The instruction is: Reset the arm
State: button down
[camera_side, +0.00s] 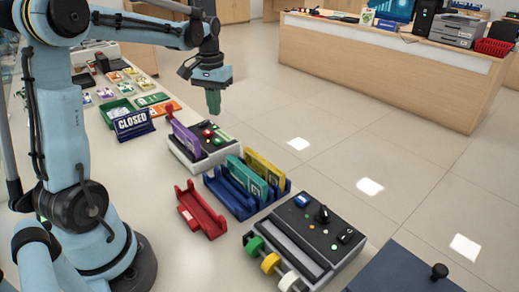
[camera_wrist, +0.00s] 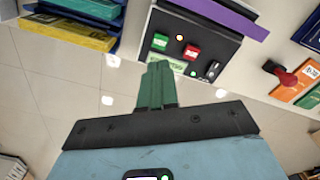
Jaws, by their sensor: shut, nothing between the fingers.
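My gripper (camera_side: 213,101) hangs from my light blue arm over the far edge of the counter in the side view. Its green fingers are shut and empty, pointing down. In the wrist view the gripper (camera_wrist: 157,75) shows its two green fingers pressed together, with nothing between them. It is in the air, apart from the devices below. The closest device is a grey box with a dark panel (camera_side: 216,146), with a purple card (camera_side: 186,139) standing in it. The same panel (camera_wrist: 195,32) shows beyond the fingers in the wrist view, with red and green buttons.
A blue rack (camera_side: 232,199) holds teal and yellow cards. A red holder (camera_side: 200,210) stands to its left. A machine with coloured rollers (camera_side: 310,240) is at the front. A CLOSED sign (camera_side: 133,124) and a red-handled stamp (camera_wrist: 282,74) stand nearby. The floor beyond is clear.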

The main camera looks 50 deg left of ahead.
jog(key=shift+d+r, duration=0.1)
jog(key=shift+r, duration=0.15)
jog(key=s+d+m+t, duration=0.3)
jog(key=d, duration=0.6)
jog(key=s+d+f+m+t, duration=0.1)
jog(key=s+d+m+t, duration=0.2)
jog(key=d, duration=0.7)
jog(key=shift+s+d+t, duration=0.25)
jog(key=shift+s+t, duration=0.35)
jog(key=shift+s, duration=0.1)
jog(key=c, duration=1.8)
grip_release()
jog(key=shift+c, duration=0.2)
